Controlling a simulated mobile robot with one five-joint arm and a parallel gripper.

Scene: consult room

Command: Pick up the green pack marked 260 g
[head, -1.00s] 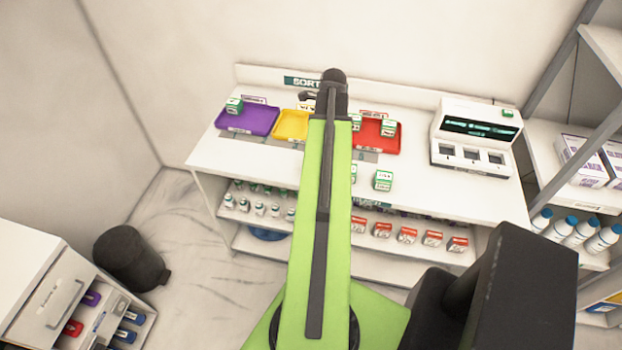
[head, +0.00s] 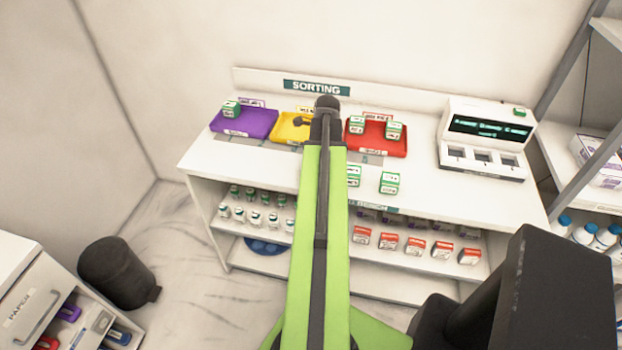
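Several green-and-white packs are on the white sorting counter (head: 240,155). One pack (head: 231,109) sits on the purple tray at the left. Two packs, one at the left (head: 357,125) and one at the right (head: 394,131), sit on the red tray. Two more stand on the bare counter in front: one (head: 353,176) just right of my arm and one (head: 390,183) further right. Their weight marks are too small to read. My arm reaches over the counter; its dark end (head: 327,104) is at the yellow tray's right side. The fingers cannot be made out clearly.
The purple tray (head: 262,124), yellow tray (head: 284,133) and red tray (head: 376,149) line the counter's back. A white device with a dark display (head: 490,127) stands at the right. Shelves below hold vials and red-and-white boxes (head: 389,240).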

